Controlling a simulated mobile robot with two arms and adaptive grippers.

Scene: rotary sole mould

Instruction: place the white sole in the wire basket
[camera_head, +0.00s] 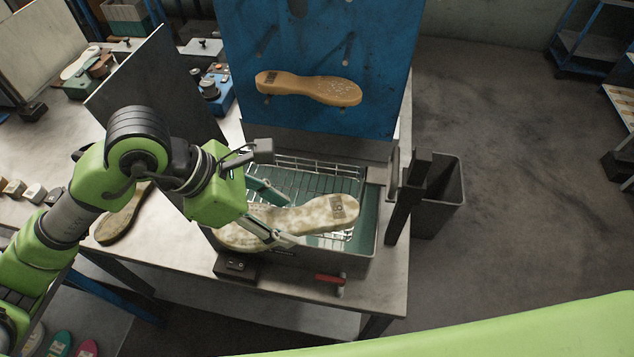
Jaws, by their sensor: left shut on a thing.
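The white sole (318,214) is off-white with brownish mottling and a dark rectangular mark near its right end. My left gripper (283,217) is shut on it, with its fingers around the sole's middle. The sole lies roughly level over the front part of the wire basket (335,174), a metal wire rack set in a green-lined grey tray on the bench. Whether the sole touches the wires cannot be told. The sole and gripper hide the basket's front left part. My right gripper is not in view.
A tan sole (308,88) is on the blue panel (330,35) behind the basket. A dark upright plate (140,85) stands left. A brown sole (124,214) lies on the bench behind my arm. A dark bin (440,195) stands right, and a red-handled tool (330,280) is in front.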

